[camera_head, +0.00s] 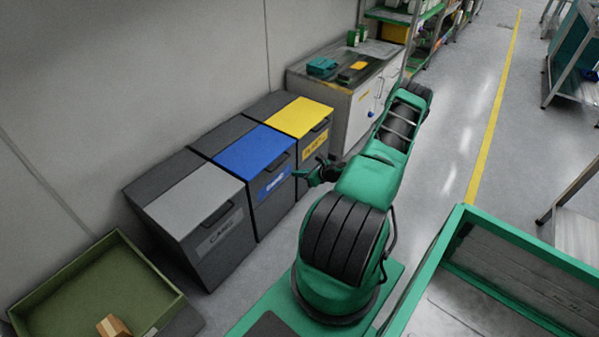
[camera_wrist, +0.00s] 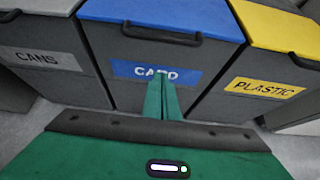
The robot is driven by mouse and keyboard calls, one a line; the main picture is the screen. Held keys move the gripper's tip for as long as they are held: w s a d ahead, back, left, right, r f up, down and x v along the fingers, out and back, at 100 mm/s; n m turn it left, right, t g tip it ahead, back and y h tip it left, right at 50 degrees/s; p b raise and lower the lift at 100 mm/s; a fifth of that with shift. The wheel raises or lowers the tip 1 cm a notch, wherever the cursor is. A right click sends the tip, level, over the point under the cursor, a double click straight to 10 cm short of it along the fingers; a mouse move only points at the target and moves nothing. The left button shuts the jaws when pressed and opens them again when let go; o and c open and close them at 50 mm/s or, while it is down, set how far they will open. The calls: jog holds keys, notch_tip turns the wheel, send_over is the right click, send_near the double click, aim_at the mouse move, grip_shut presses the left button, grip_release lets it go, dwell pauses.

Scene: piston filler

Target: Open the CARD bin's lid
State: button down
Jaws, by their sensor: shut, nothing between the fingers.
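The CARD bin (camera_head: 270,195) is dark grey with a blue lid (camera_head: 252,150), and its lid is closed. The blue lid also shows at the top of the wrist view (camera_wrist: 165,12), with a black bar handle (camera_wrist: 160,36) along the front edge and a blue CARD label (camera_wrist: 132,70) below. My gripper (camera_head: 297,173) is in front of this bin, near its label. In the wrist view the two green fingers (camera_wrist: 163,82) are together and empty, below the handle, covering part of the label. Whether the fingertips touch the bin front cannot be told.
The CANS bin (camera_head: 215,250) with a grey lid stands left, and the PLASTIC bin (camera_head: 315,145) with a yellow lid stands right. A green tray (camera_head: 60,275) holding a small box is at lower left. A cabinet (camera_head: 358,105) stands beyond the bins.

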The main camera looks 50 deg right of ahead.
jog(key=x, duration=0.7)
jog(key=shift+w+r, duration=0.15)
jog(key=shift+r, duration=0.85)
jog(key=shift+w+r, duration=0.15)
jog(key=shift+r, duration=0.85)
